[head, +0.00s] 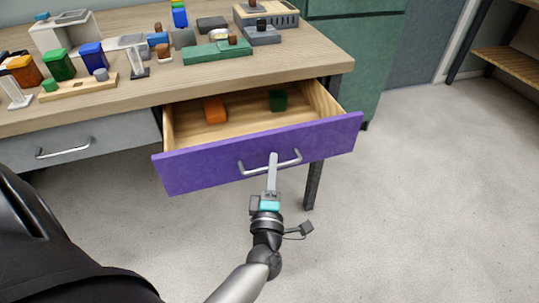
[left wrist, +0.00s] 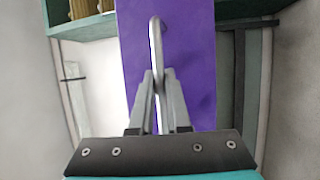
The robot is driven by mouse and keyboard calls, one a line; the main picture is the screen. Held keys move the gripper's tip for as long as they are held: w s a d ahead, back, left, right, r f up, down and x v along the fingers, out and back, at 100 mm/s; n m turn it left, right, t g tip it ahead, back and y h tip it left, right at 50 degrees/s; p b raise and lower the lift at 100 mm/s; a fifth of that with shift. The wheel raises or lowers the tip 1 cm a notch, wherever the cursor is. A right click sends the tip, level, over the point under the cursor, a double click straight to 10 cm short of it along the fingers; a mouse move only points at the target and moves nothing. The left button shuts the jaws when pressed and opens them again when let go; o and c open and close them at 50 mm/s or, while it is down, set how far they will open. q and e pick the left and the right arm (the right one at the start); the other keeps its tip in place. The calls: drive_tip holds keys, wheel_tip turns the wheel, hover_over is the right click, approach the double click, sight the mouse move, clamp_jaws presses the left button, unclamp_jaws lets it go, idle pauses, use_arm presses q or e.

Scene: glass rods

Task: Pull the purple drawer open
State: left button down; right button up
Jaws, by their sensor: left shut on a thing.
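The purple drawer (head: 320,144) is pulled well out from under the wooden table, and its inside shows from above. An orange block (head: 215,110) and a dark green block (head: 278,100) lie inside it. My left gripper (head: 273,160) is at the silver bar handle (head: 250,169) on the purple front. In the left wrist view, its two fingers (left wrist: 159,88) are shut around the handle (left wrist: 155,40), with the purple front (left wrist: 190,50) behind. My right gripper is not in view.
The table top (head: 165,84) carries colored blocks, trays and small stands. A grey drawer (head: 90,138) to the left is closed. A table leg (head: 313,184) stands below the purple drawer's right side. The floor (head: 430,200) to the right is clear.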

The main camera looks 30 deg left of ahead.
use_arm(q)
drive_tip(key=s+d+p, duration=0.1)
drive_tip(key=s+d, duration=0.4)
drive_tip(key=d, duration=0.1)
drive_tip(key=shift+s, duration=0.15)
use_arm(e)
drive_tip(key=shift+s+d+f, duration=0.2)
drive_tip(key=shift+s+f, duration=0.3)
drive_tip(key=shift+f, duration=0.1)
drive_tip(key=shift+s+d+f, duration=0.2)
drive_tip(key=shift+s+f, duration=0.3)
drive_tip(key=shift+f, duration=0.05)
use_arm(q)
drive_tip(key=shift+d, duration=0.1)
drive_tip(key=c, duration=0.9)
unclamp_jaws()
